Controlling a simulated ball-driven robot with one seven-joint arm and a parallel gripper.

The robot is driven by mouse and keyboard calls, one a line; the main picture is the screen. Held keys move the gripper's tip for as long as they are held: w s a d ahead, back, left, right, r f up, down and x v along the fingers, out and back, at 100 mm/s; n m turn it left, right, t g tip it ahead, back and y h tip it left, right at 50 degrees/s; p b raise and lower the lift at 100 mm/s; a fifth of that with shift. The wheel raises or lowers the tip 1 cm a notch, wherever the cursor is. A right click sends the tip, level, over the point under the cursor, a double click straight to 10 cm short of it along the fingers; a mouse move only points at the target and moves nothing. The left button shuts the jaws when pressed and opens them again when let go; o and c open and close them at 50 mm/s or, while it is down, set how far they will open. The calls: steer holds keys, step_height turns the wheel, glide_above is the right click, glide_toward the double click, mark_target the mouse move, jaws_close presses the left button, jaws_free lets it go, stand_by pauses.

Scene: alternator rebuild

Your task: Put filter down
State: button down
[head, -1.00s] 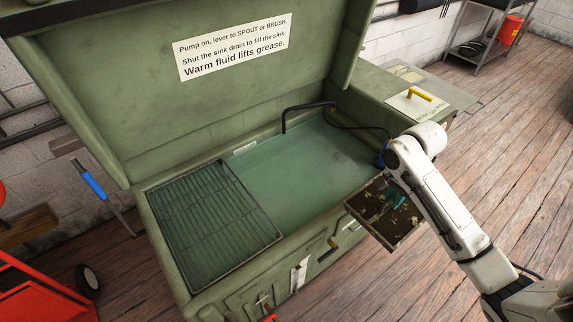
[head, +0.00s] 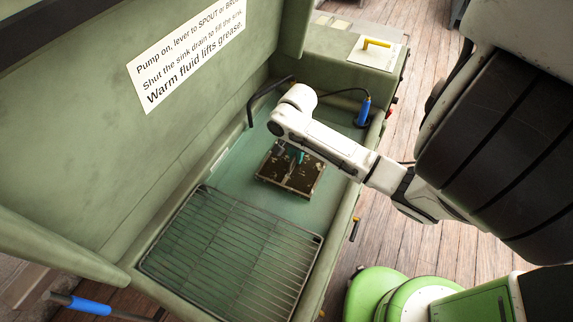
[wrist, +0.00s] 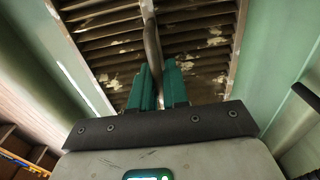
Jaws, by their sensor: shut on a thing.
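The filter (head: 277,179) is a dark, dirty slatted panel with pale flaking patches. In the head view it is inside the green sink (head: 226,168), over the open part of the basin beyond the wire rack. My gripper (head: 294,155) has teal fingers and is shut on the filter's middle bar. In the wrist view the fingers (wrist: 160,85) close around the bar, with the filter's slats (wrist: 195,42) behind them. I cannot tell whether the filter touches the sink floor.
A wire rack (head: 232,250) covers the near part of the sink. A black bent spout (head: 252,106) stands at the back wall and a blue-handled brush (head: 363,112) at the far right corner. A raised lid with a sign (head: 187,54) rises on the left.

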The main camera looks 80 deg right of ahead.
mark_target(296, 170)
step_height(296, 170, down, 8)
steer(key=shift+f, duration=0.1)
stand_by(0.4)
steer(key=shift+s+f, duration=0.1)
steer(key=shift+f, duration=0.05)
steer(key=c, duration=1.1)
jaws_free()
step_height(296, 170, up, 12)
steer(key=shift+a+r, duration=0.1)
steer(key=shift+r, duration=0.05)
